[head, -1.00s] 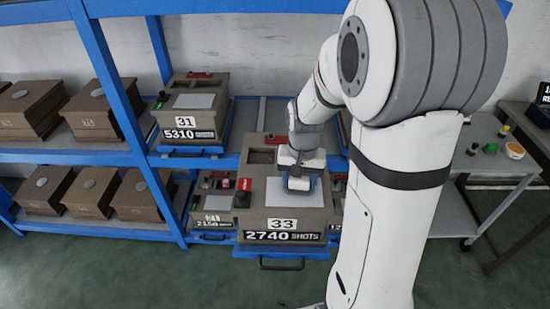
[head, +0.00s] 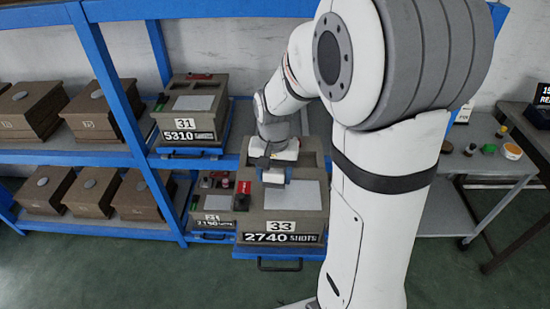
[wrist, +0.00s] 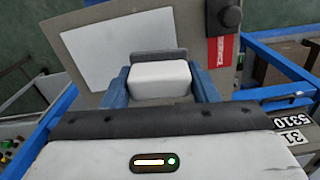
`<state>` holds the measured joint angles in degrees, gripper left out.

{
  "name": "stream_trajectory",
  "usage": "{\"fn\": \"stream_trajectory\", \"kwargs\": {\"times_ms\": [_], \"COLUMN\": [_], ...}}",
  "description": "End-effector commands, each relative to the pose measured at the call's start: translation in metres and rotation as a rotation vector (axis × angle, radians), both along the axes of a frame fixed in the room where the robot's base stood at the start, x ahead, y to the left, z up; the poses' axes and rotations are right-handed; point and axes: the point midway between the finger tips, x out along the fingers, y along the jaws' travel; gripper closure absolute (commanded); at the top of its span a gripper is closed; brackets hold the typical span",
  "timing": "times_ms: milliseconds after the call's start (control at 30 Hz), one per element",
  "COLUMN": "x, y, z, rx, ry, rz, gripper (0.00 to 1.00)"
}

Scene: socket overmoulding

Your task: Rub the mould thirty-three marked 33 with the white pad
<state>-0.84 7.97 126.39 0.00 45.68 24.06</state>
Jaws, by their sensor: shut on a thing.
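The mould marked 33 (head: 256,211) is a brown block with a 2740 shots plate on its front, standing on a blue pulled-out tray (head: 245,251). Its top has a pale rectangular panel (head: 293,195), also seen in the wrist view (wrist: 105,50). My gripper (head: 273,178) is over the left part of the mould's top, beside the panel. In the wrist view its blue fingers are shut on the white pad (wrist: 160,80), near the panel's edge. I cannot tell whether the pad touches the mould.
A red tag and dark knob (wrist: 222,18) stand on the mould close to my gripper. A grey side table (head: 475,165) with small jars stands at right.

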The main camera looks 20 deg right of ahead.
Motion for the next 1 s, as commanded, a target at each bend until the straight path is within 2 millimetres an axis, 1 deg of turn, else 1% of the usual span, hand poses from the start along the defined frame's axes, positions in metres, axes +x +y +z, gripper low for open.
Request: {"fn": "stream_trajectory", "kwargs": {"times_ms": [33,400,533,1000], "x": [0.0,0.0,0.0,0.0], "y": [0.0,-0.002,-0.002,-0.002], "z": [0.008,0.039,0.042,0.042], "rx": [0.0,0.0,0.0,0.0], "ry": [-0.001,0.0,0.0,-0.001], "rz": [-0.001,-0.004,-0.004,-0.005], "gripper": [0.68,0.68,0.68,0.68]}}
